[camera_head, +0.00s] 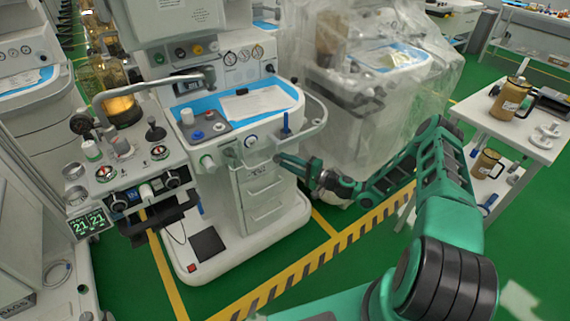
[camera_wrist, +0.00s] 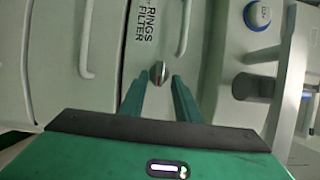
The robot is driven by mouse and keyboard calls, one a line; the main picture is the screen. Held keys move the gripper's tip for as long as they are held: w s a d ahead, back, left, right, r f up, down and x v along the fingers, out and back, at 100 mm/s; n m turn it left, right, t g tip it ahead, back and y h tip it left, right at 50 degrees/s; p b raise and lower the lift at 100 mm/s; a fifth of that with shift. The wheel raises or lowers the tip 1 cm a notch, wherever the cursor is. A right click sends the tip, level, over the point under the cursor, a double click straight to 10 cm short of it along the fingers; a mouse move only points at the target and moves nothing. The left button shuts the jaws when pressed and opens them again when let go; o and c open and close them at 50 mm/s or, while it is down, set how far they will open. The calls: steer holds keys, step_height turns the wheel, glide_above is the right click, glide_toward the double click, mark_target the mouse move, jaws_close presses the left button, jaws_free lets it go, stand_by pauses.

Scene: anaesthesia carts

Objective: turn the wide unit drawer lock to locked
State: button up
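The wide unit (camera_head: 262,178) is the pale cart with a stack of drawers in the middle of the head view. Its drawer lock (camera_wrist: 159,72) is a small round grey knob with a red mark, on the drawer front beside the lettering "RINGS FILTER" in the wrist view. My gripper (camera_wrist: 159,84) is open, its two green fingers pointing at the lock, one on each side of it. I cannot tell whether they touch it. In the head view my gripper (camera_head: 279,159) is at the upper right of the drawer stack, and the lock cannot be made out there.
A blue-ringed knob (camera_wrist: 257,14) and a dark grey cylinder (camera_wrist: 252,87) stick out on the right. A plastic-covered machine (camera_head: 365,90) stands behind my arm. A white table (camera_head: 505,130) with jugs is at right.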

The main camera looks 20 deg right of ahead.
steer(key=v, duration=1)
steer(key=shift+d+f, duration=0.15)
steer(key=shift+f, duration=0.1)
steer(key=s+d+r+n+g+h, duration=0.35)
steer(key=s+r+g+h, duration=0.3)
steer(key=s+r, duration=0.9)
steer(key=s+d+r+n+g+h, duration=0.3)
steer(key=s+d+r+g+h, duration=0.3)
steer(key=s+r, duration=0.9)
steer(key=s+a+r+m+g, duration=0.1)
steer(key=s+r+m, duration=0.2)
steer(key=s, duration=0.9)
steer(key=shift+s+r+y, duration=0.2)
steer(key=shift+r+y, duration=0.05)
steer(key=shift+y, duration=0.1)
steer(key=shift+a, duration=0.15)
